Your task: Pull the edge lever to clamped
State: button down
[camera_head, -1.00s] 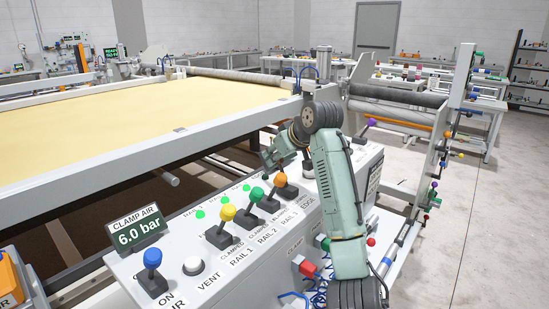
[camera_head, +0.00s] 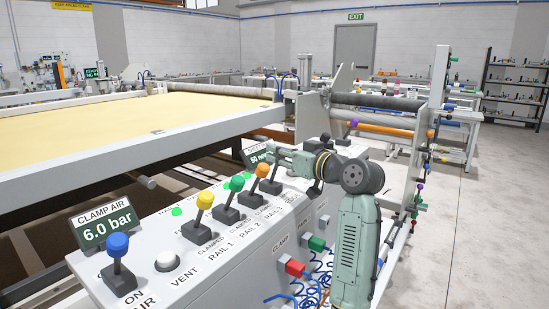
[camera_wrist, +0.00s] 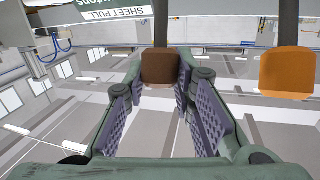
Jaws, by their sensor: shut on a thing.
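The control panel carries a row of levers. The edge lever's brown knob (camera_wrist: 160,65) stands between the finger pads of my gripper (camera_wrist: 163,88) in the wrist view. In the head view my gripper (camera_head: 288,160) reaches left over the panel's far end, shut on that lever. The rail 3 lever (camera_head: 262,171) has an orange knob close by on the left, also seen in the wrist view (camera_wrist: 288,73). The edge lever's exact tilt cannot be told.
Green (camera_head: 236,184), yellow (camera_head: 205,200) and blue (camera_head: 118,244) levers and a white vent button (camera_head: 167,260) stand nearer on the panel. A display (camera_head: 107,220) reads 6.0 bar. Hose couplings (camera_head: 292,266) stick out of the front. The floor at right is clear.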

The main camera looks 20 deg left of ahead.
jog(key=shift+s+d+f, duration=0.2)
jog(key=shift+d+f, duration=0.15)
jog(key=shift+d, duration=0.35)
jog(key=c, duration=1.3)
grip_release()
jog(key=shift+c, duration=0.2)
jog(key=v, duration=1.2)
jog(key=shift+s, duration=0.1)
